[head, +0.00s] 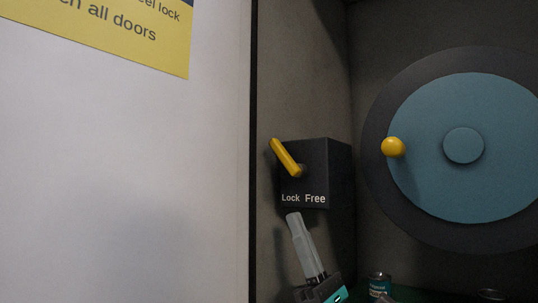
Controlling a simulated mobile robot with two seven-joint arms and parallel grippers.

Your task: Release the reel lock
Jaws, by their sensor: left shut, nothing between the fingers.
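The reel lock is a dark box (318,158) on the grey wall, with a yellow lever (286,157) on its front. The lever tilts up and to the left from its pivot. White labels below it read "Lock" at left and "Free" at right. The reel (430,185) is a blue disc with a dark rim, a round hub and a yellow knob (393,147) on its left side. My left gripper (293,216) is shut and empty, pointing up just below the box's labels. It appears apart from the lever.
A pale panel (120,170) with a partly cropped yellow sign (110,35) fills the left side. Clear space lies between the box and the reel.

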